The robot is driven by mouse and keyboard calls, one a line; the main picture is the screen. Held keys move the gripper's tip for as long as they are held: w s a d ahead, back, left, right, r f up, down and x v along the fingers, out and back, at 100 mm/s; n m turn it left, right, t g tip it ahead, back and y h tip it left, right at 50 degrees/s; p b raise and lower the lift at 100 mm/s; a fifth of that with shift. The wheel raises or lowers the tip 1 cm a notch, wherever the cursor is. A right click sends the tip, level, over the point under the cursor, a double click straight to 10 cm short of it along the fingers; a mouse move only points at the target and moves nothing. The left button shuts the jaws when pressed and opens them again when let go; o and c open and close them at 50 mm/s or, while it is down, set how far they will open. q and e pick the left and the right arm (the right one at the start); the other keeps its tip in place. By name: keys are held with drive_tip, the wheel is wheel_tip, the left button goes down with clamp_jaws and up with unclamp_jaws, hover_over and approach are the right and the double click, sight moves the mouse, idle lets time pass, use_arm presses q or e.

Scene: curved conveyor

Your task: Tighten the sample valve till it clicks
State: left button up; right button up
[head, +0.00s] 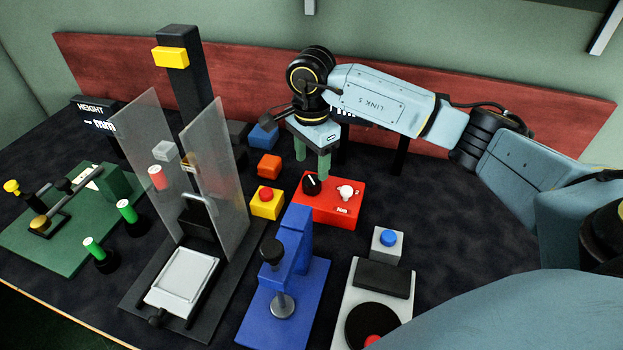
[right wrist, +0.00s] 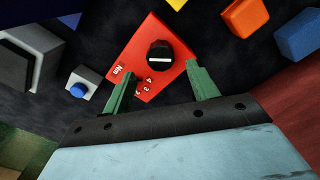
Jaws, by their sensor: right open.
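A red box (head: 326,213) marked "Nm" stands on the dark table. I read no label naming a sample valve. My right gripper (head: 312,174) is open and empty, pointing down above the box, its green fingers around the black knob's position. The right wrist view shows the black knob (right wrist: 160,54) between and just beyond the fingertips, with small numbers beside it. I cannot tell whether the fingers touch it. The white knob is not visible there. My left gripper is out of view.
A yellow box with a red button (head: 266,203) and an orange block (head: 269,165) stand left of the red box. A blue press (head: 290,262) and a grey device with a blue button (head: 388,239) stand in front. Clear panels (head: 216,170) rise further left.

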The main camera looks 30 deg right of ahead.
sight(311, 180)
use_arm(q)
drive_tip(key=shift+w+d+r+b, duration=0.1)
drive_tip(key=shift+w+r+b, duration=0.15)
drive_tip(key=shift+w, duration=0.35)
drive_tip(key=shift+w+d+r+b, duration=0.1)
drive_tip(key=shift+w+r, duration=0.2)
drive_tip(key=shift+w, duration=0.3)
use_arm(e)
drive_tip(key=shift+f, duration=2.7)
drive_tip(key=c, duration=1)
drive_tip(key=shift+m, duration=0.8)
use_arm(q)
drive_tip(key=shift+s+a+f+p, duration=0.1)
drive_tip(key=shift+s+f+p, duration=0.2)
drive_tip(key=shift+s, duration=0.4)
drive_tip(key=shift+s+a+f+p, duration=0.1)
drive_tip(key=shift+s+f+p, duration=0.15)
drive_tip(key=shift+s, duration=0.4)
use_arm(e)
drive_tip(key=shift+m, duration=1.2)
drive_tip(key=o, duration=1)
